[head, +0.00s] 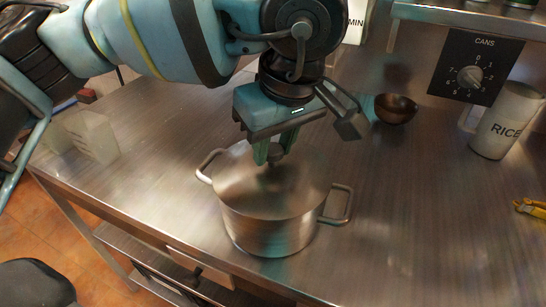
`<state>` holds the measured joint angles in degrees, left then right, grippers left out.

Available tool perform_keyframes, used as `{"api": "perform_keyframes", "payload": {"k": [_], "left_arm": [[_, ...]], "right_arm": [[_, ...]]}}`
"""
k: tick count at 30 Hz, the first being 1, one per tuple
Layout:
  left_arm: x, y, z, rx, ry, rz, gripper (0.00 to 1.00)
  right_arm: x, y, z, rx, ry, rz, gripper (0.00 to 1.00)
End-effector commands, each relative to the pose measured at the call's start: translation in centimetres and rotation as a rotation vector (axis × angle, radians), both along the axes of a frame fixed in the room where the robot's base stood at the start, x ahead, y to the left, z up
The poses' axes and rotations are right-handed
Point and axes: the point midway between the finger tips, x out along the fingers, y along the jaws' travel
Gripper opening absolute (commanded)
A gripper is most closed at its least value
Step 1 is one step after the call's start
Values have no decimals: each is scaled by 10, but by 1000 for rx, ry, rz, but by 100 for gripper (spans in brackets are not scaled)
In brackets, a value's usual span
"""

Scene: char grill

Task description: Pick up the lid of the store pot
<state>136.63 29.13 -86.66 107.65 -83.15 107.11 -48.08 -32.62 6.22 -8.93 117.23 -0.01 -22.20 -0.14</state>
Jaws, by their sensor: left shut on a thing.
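The store pot (268,235) is a steel pot with two side handles on the metal counter, near its front edge. Its steel lid (240,190) lies on top of the pot or very close to its rim; I cannot tell whether there is a gap. My left gripper (271,157) points down over the lid, shut on the lid's small knob. The fingers partly hide the knob. My right gripper is not in view.
The steel counter (400,220) is clear to the right of the pot. A small brown bowl (396,109), a white RICE canister (506,122), a CANS dial panel (474,68) and a yellow-handled tool (530,208) stand farther right. Pale translucent containers (92,137) are at left.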

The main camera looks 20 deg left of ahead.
Motion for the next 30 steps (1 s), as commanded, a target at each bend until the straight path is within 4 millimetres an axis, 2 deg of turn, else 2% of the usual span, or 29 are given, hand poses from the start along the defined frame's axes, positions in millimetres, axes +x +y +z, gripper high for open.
{"api": "perform_keyframes", "payload": {"k": [7, 14, 20, 30], "left_arm": [[1, 0, 10, -1, -2, 0, 0], [1, -1, 36, -2, -1, 0, 0], [-36, -5, 38, 0, 0, -7, 0], [-118, -14, 46, 1, -1, -6, 0]], "right_arm": [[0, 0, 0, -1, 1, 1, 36], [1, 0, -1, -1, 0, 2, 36], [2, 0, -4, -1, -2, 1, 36], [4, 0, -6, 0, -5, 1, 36]]}}
